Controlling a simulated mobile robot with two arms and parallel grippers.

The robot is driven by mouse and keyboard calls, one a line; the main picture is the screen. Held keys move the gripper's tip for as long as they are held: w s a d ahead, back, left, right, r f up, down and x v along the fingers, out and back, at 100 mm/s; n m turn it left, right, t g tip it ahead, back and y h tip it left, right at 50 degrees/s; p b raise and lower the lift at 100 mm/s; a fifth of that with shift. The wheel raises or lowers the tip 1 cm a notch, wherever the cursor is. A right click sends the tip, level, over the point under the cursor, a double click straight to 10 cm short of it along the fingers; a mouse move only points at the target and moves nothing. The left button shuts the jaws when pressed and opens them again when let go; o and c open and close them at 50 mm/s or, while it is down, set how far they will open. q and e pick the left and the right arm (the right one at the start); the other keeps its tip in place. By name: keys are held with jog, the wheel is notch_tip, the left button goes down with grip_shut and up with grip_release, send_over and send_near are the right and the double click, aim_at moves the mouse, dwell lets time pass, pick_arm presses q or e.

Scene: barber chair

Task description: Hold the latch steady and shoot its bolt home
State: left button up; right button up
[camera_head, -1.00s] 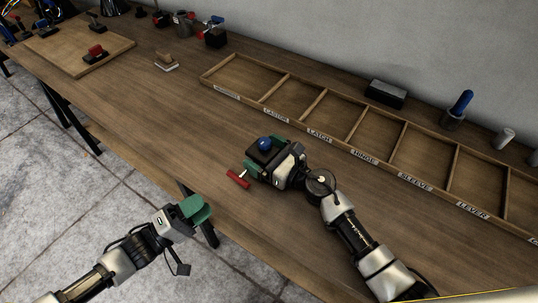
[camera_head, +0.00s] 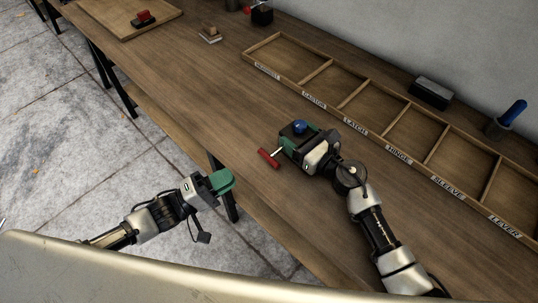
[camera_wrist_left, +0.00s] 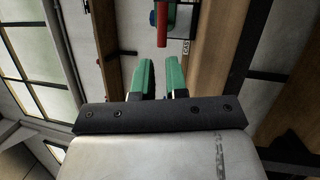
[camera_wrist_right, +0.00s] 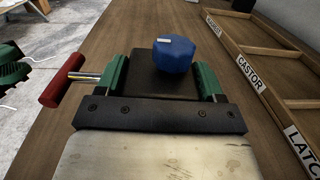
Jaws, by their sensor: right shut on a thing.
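The latch is a dark block (camera_wrist_right: 150,82) with a blue knob (camera_wrist_right: 172,55) on top. A steel bolt rod (camera_wrist_right: 84,76) with a red crossbar handle (camera_wrist_right: 62,81) sticks out of its left side. In the head view the red handle (camera_head: 268,157) points toward the table's front edge. My right gripper (camera_head: 301,140) is shut on the latch block, a green finger on each side, at the tabletop. My left gripper (camera_head: 228,181) is empty, off the table's front edge. Its green fingers (camera_wrist_left: 159,70) stand a gap apart, with the red handle (camera_wrist_left: 162,27) beyond their tips.
The wooden table (camera_head: 205,85) has clear top left of the latch. A labelled compartment tray (camera_head: 320,104) runs along the back. A stamp-like block (camera_head: 210,35), a board with a red-handled tool (camera_head: 143,18), a dark block (camera_head: 431,92) and a blue-handled tool (camera_head: 510,115) stand farther off.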

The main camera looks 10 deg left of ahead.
pick_arm(q)
jog(key=shift+s+a+r+n+t+y, duration=0.15)
jog(key=shift+n+t+y, duration=0.1)
jog(key=shift+n, duration=0.3)
jog(key=shift+s+a+r+n+t+y, duration=0.15)
jog(key=shift+n+y, duration=0.1)
jog(key=shift+n, duration=0.3)
grip_shut()
jog(key=n+y, duration=0.5)
jog(key=n, duration=1.3)
send_near(269, 158)
jog(key=w+d, duration=0.1)
jog(key=w+d+f, duration=0.1)
jog(key=w, duration=0.1)
jog(key=w+d+f, duration=0.1)
jog(key=shift+w+d+f, duration=0.1)
jog(key=shift+w+d, duration=0.05)
jog(key=shift+w, duration=0.15)
jog(key=shift+w+d, duration=0.35)
jog(key=shift+w, duration=0.1)
